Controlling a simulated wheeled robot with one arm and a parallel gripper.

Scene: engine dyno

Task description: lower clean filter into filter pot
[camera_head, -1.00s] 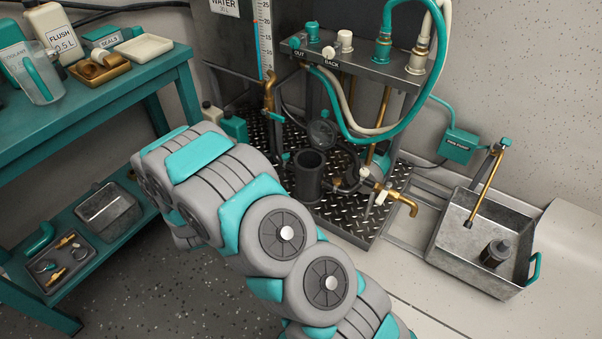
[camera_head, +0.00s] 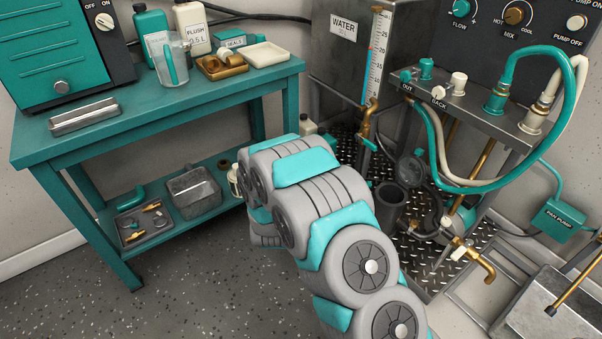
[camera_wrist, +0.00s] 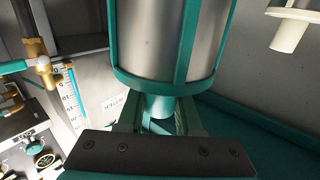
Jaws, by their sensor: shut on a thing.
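In the wrist view a silver cylinder with teal bands and ribs, which looks like the clean filter (camera_wrist: 165,40), fills the upper middle. My gripper (camera_wrist: 158,122) is shut on the teal neck at its near end. The filter's far end is cut off by the frame. The filter pot (camera_head: 390,208) is a dark, open-topped, upright cylinder on the tread-plate floor of the rig in the head view. My arm hides my gripper and the filter there, so their distance from the pot cannot be told. The pot is not recognisable in the wrist view.
A teal bench (camera_head: 205,107) stands left, with bottles and trays on top and a steel tin (camera_head: 195,192) on its lower shelf. The water tank (camera_head: 350,50), hoses (camera_head: 440,150) and a brass tap (camera_head: 480,262) surround the pot. Open floor lies front left.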

